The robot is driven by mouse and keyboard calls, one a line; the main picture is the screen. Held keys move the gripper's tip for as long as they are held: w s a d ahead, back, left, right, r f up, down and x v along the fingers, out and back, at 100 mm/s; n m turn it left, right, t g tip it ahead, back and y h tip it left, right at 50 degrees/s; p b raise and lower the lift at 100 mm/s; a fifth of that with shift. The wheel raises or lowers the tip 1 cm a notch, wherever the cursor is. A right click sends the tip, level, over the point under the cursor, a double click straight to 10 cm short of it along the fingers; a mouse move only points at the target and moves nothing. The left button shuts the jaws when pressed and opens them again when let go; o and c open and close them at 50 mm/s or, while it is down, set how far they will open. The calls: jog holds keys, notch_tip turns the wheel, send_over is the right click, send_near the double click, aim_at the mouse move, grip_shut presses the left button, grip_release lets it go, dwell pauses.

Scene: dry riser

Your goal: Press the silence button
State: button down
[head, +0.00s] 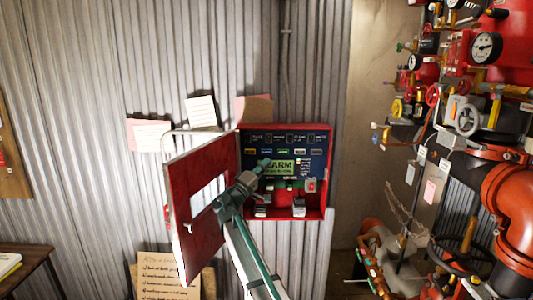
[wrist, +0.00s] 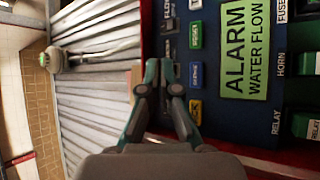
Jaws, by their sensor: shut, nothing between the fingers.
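The red alarm panel box (head: 328,170) hangs on the wall with its door open to the left. Its dark blue face holds a row of small buttons. In the wrist view this row is a column: a green button (wrist: 195,35), a blue button (wrist: 195,75) and a yellow button (wrist: 195,107), with a pale one at the top edge. Their lettering is too small to tell which is the silence button. My gripper (wrist: 160,78) is shut and empty, its tips appearing beside the blue button; contact cannot be told. In the head view my gripper (head: 264,164) is in front of the panel's left part.
The open red door (head: 196,178) stands close left of my arm. A green alarm label (head: 279,167) lies below the buttons, with relays in the box bottom. Red pipes, valves and gauges (head: 486,47) crowd the right side. Papers hang on the corrugated wall.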

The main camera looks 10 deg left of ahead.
jog(key=w, duration=0.2)
send_near(270, 150)
jog(key=shift+s+d+r+x, duration=0.1)
jog(key=shift+s+d+x, duration=0.05)
jog(key=shift+x, duration=0.8)
jog(key=shift+s+d+r+x, duration=0.1)
jog(key=shift+s+d+x, duration=0.05)
jog(key=shift+x, duration=0.8)
jog(key=shift+s+d+r+x, duration=0.1)
jog(key=shift+s+d+x, duration=0.05)
jog(key=shift+x, duration=0.8)
jog(key=shift+p, duration=0.3)
jog(key=shift+w+a+f+b, duration=0.15)
jog(key=shift+w+b, duration=0.2)
jog(key=shift+b, duration=0.35)
jog(key=shift+w+b, duration=0.6)
jog(key=shift+s+b, duration=0.65)
jog(key=shift+s, duration=0.3)
jog(key=shift+s, duration=0.1)
